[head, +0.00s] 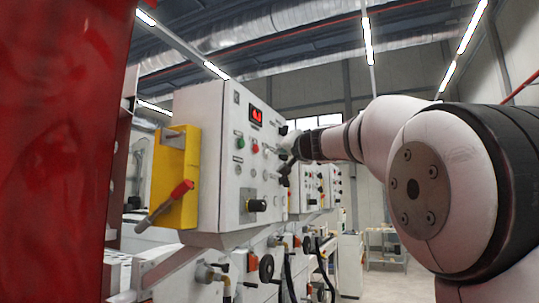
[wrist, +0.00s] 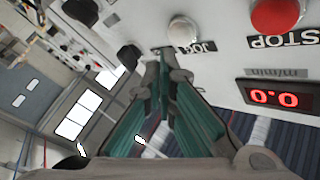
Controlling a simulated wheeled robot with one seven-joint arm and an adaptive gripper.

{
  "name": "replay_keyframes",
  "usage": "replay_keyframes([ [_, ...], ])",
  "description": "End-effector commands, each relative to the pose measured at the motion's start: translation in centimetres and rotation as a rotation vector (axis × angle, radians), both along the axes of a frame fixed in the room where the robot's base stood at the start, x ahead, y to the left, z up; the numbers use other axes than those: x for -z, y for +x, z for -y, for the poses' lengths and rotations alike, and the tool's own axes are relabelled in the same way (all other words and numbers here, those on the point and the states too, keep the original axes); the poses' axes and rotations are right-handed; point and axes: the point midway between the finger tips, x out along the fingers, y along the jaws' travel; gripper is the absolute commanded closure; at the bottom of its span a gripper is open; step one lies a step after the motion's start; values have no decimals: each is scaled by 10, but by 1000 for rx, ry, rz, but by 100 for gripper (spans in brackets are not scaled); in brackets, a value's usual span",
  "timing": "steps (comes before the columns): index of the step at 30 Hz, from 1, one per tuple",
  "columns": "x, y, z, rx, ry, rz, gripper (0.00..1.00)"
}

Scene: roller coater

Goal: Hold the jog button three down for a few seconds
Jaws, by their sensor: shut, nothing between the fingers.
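A pale round jog button (wrist: 183,30) is on the light panel in the wrist view, beside an upside-down JOG label (wrist: 206,47). No number shows on it, so I cannot tell whether it is jog button three. My gripper (wrist: 164,58) has its green fingers closed together and empty. The fingertips appear just below the button in the picture; I cannot tell whether they touch the panel. In the head view my gripper (head: 286,170) is small and dark at the right edge of the nearest control cabinet (head: 228,195), and the jog button there cannot be made out.
A red STOP button (wrist: 277,14) and a red 0.0 display (wrist: 279,98) are close by on the panel. Dark knobs (wrist: 130,56) stick out left of the fingers.

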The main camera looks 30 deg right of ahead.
Motion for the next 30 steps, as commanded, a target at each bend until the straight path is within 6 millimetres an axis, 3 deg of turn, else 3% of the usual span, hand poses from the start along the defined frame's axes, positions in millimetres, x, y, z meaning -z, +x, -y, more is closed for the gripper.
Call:
replay_keyframes([
  [30, 0, 6, -5, -1, 0, 0, 100],
])
